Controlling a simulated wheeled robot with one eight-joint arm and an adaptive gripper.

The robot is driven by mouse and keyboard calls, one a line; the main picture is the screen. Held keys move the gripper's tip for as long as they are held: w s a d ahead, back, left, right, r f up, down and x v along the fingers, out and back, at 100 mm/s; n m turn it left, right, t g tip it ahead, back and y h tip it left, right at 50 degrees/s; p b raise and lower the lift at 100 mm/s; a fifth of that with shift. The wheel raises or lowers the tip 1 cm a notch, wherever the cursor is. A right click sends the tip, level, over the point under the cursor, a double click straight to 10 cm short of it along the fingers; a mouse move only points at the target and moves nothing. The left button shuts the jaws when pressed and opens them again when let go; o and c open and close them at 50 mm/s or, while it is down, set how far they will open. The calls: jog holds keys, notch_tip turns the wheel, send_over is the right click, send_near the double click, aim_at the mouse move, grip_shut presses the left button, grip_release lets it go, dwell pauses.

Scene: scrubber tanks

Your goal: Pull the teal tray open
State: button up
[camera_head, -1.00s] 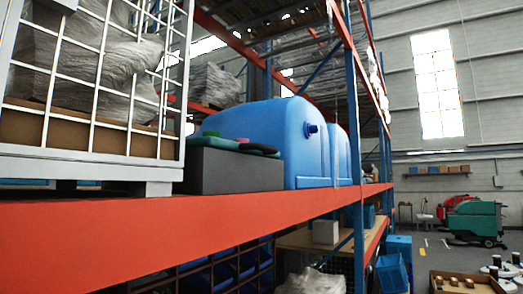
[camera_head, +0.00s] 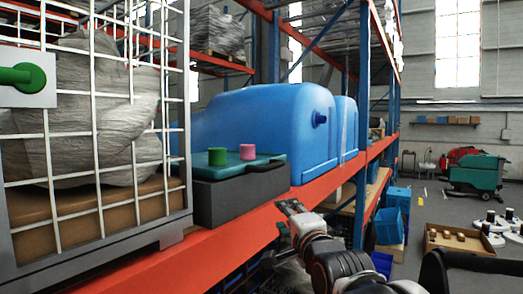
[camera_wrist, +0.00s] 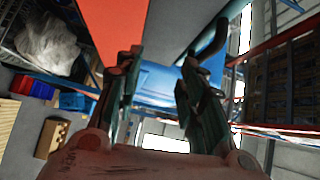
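The teal tray (camera_head: 215,161) lies on top of a dark grey box (camera_head: 240,195) on the orange-edged shelf. A green cylinder (camera_head: 217,156) and a pink cylinder (camera_head: 247,152) stand on it. A black handle (camera_head: 267,167) is at its right front end. The tray looks shut over the box. My gripper (camera_head: 290,207) is in front of the shelf edge, below and to the right of the handle, apart from it. In the wrist view my gripper (camera_wrist: 160,62) has its fingers spread with nothing between them. A dark curved bar (camera_wrist: 210,38), seemingly the handle, shows beyond the right finger.
A white wire cage (camera_head: 95,130) with a wrapped load stands left of the box. A blue tank (camera_head: 260,125) stands just behind and right. The orange shelf beam (camera_head: 230,230) runs beneath. A blue rack post (camera_head: 361,130) is to the right.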

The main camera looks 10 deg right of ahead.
aim_at(273, 168)
notch_tip(273, 168, up, 7)
jog(key=w+m+t+p, duration=0.2)
jog(key=m, duration=0.1)
jog(key=w, duration=0.4)
jog(key=w+r+p, duration=0.1)
jog(key=w, duration=0.4)
jog(key=w+r+p, duration=0.1)
jog(key=w, duration=0.3)
jog(key=shift+w+d, duration=0.15)
jog(key=shift+w, duration=0.15)
grip_shut()
